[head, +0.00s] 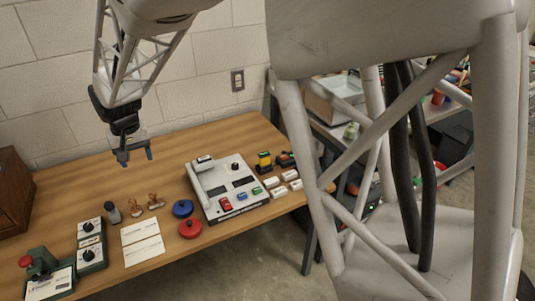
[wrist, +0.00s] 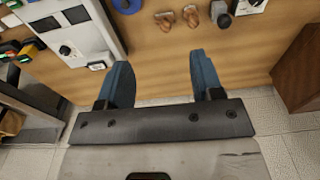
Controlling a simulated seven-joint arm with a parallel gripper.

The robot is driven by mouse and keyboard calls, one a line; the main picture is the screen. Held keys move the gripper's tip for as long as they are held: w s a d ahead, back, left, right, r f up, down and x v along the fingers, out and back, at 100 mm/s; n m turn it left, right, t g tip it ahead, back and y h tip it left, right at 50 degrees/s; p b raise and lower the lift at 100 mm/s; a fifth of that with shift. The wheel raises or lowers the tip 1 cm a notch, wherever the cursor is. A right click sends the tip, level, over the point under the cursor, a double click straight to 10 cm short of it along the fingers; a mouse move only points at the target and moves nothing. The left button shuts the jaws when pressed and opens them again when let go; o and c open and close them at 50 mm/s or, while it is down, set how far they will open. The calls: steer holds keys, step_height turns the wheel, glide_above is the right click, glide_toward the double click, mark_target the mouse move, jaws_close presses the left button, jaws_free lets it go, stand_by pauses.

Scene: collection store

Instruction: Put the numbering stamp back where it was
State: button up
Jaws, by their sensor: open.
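My gripper (head: 135,157) is open and empty, high above the back of the wooden table. Its two blue fingers also show in the wrist view (wrist: 160,68), with bare table between them. A dark grey upright stamp (head: 113,213) stands left of two wooden-handled stamps (head: 137,209) (head: 155,201). I cannot tell for certain which is the numbering stamp; the dark one looks most like it. The dark stamp (wrist: 221,15) and the wooden ones (wrist: 165,20) (wrist: 191,15) also show in the wrist view, beyond the fingertips and apart from them.
White cards (head: 143,243) lie in front of the stamps. A blue disc (head: 182,208) and a red disc (head: 190,228) lie right of them, beside a large grey device (head: 232,188). Green-based boxes (head: 91,257) stand at left. A wooden cabinet (head: 12,190) stands far left. The table's back is clear.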

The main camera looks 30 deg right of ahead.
steer(key=s+d+r+t, duration=0.1)
steer(key=s+d+r, duration=0.3)
steer(key=s+d, duration=0.3)
steer(key=s+d+r, duration=0.4)
steer(key=s+d, duration=0.2)
steer(key=s, duration=0.4)
steer(key=s+d, duration=0.3)
steer(key=s, duration=0.6)
steer(key=s+d, duration=0.4)
steer(key=s, duration=0.4)
steer(key=shift+s+f+t, duration=0.35)
steer(key=shift+t, duration=0.05)
